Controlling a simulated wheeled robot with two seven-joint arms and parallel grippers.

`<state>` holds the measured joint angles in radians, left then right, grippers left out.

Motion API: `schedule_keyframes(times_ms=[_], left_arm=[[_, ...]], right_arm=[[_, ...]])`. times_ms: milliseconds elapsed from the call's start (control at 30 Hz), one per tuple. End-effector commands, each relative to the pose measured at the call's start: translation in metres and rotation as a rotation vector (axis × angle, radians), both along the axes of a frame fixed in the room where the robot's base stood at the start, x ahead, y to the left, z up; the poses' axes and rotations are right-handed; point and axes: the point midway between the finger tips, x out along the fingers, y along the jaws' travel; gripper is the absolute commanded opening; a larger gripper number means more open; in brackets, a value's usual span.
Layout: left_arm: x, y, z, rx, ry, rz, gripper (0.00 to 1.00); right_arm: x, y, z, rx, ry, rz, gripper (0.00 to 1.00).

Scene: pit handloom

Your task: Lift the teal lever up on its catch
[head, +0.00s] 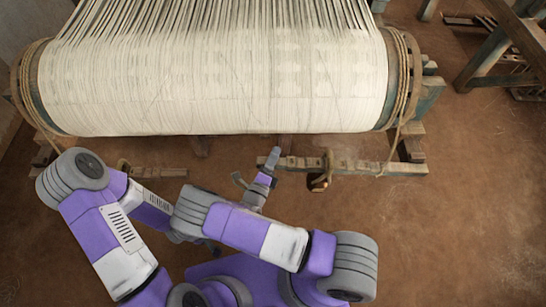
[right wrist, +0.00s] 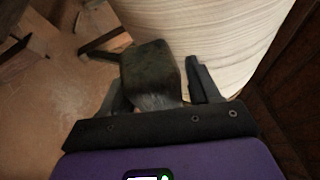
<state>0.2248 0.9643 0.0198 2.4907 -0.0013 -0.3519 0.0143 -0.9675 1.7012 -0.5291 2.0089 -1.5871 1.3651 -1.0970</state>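A worn wooden bar with faded teal patches (head: 350,166), which looks like the lever, lies below the right part of the cloth roll. Its left end is at my right gripper (head: 258,168). In the right wrist view a dark greenish block end (right wrist: 152,72) stands between the fingers of my right gripper (right wrist: 158,88). The fingers are apart, with a narrow gap showing at the right finger; contact on the left side is unclear. The catch cannot be made out for certain.
The wide cream cloth roll (head: 215,90) lies just beyond the bar, and it also fills the upper right wrist view (right wrist: 215,35). Another wooden frame (head: 490,55) stands at upper right. The earthen floor (head: 455,215) is clear at right.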

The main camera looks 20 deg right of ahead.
Motion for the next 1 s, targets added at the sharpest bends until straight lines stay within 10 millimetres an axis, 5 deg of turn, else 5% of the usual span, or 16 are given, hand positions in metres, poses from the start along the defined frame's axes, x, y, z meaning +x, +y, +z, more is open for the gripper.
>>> schedule_keyframes(times_ms=[400,933,967,1000], left_arm=[[0.0,0.0,0.0,0.0,0.0,0.0,0.43],[0.0,0.0,-0.008,0.0,0.0,0.0,0.43],[0.0,0.0,-0.008,0.0,0.0,0.0,0.43],[0.0,0.0,-0.008,0.0,0.0,0.0,0.43]], right_arm=[[0.0,0.0,0.0,0.001,0.001,0.0,0.0],[0.0,0.003,-0.017,-0.024,0.012,0.002,0.0],[0.0,0.003,-0.017,-0.024,0.012,0.002,0.44],[0.0,0.003,-0.017,-0.024,0.012,0.001,0.5]])
